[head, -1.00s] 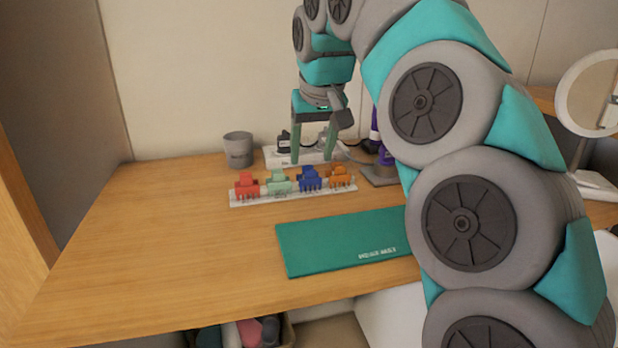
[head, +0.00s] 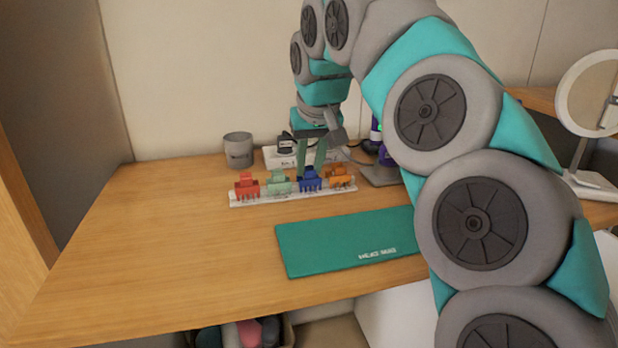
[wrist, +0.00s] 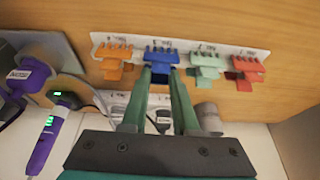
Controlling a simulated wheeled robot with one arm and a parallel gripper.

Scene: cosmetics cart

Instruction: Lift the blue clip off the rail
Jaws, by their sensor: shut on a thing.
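The blue clip (head: 309,182) sits on the white rail (head: 262,199), between the mint clip and the orange clip. My gripper (head: 311,170) has come down from above and its green fingers are shut on the top of the blue clip. In the wrist view the fingertips (wrist: 162,72) meet at the blue clip (wrist: 162,56), which still stands on the rail (wrist: 138,40).
A red clip (head: 247,187), a mint clip (head: 279,184) and an orange clip (head: 340,176) share the rail. A green mat (head: 340,240) lies in front. A grey cup (head: 238,150) stands behind. The table's left side is clear.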

